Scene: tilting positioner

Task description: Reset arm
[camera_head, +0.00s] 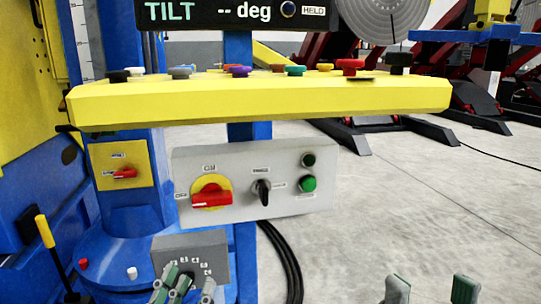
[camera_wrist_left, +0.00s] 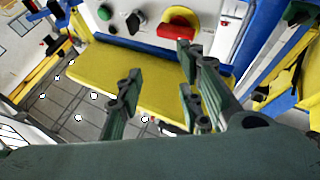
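My left gripper (camera_head: 184,284) is at the bottom left of the head view, in front of a grey box with a marked dial (camera_head: 190,246). In the left wrist view its dark green fingers (camera_wrist_left: 157,86) stand apart with nothing between them. My right gripper (camera_head: 431,290) shows only as two grey-green fingertips at the bottom edge of the head view. They are apart, over the floor, with nothing visible between them. The rest of the right gripper is out of frame.
A grey control panel (camera_head: 240,207) carries a red rotary switch (camera_head: 211,198), a black selector (camera_head: 262,191) and a green button (camera_head: 308,184). A yellow console (camera_head: 260,105) with coloured knobs overhangs it. A yellow-handled lever (camera_head: 45,232) stands left.

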